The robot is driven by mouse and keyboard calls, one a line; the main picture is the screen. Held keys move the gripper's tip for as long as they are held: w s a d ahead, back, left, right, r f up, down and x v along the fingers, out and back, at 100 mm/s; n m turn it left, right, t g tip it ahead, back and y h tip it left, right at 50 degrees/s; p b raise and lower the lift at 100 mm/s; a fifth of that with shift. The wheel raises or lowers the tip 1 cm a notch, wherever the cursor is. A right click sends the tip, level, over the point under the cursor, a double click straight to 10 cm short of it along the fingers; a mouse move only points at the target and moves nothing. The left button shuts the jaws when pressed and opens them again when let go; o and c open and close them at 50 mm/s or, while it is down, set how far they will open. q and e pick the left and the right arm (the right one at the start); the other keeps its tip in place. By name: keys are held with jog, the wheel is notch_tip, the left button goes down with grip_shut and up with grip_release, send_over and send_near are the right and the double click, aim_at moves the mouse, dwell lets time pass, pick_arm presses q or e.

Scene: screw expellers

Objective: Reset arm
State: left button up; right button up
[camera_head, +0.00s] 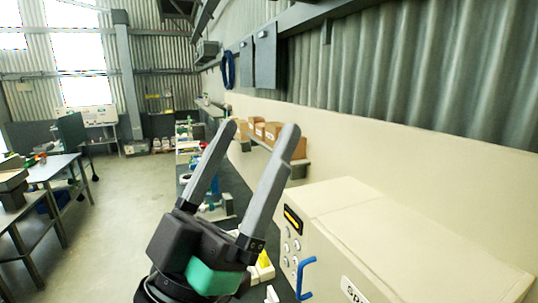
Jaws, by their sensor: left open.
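My left gripper (262,141) rises from the bottom centre of the head view. Its two long grey fingers point up and stand wide apart, with nothing between them. Its dark body has a green panel on it. My right gripper does not show in this view.
A cream machine box (411,243) with a blue handle (305,277) and knobs stands close at the right. A dark workbench (233,185) runs back behind my gripper. Cardboard boxes (272,131) sit on a wall shelf. Tables (50,168) stand at the left, with open floor (118,210) between.

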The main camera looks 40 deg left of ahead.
pick_arm(q)
jog(key=d+r+m+h+p, duration=0.3)
jog(key=r+h+p, duration=0.1)
jog(key=r+p, duration=1.8)
notch_tip(320, 180, down, 37)
jog(key=b, duration=3.7)
jog(key=shift+s+d, duration=0.15)
jog(key=shift+s, duration=0.1)
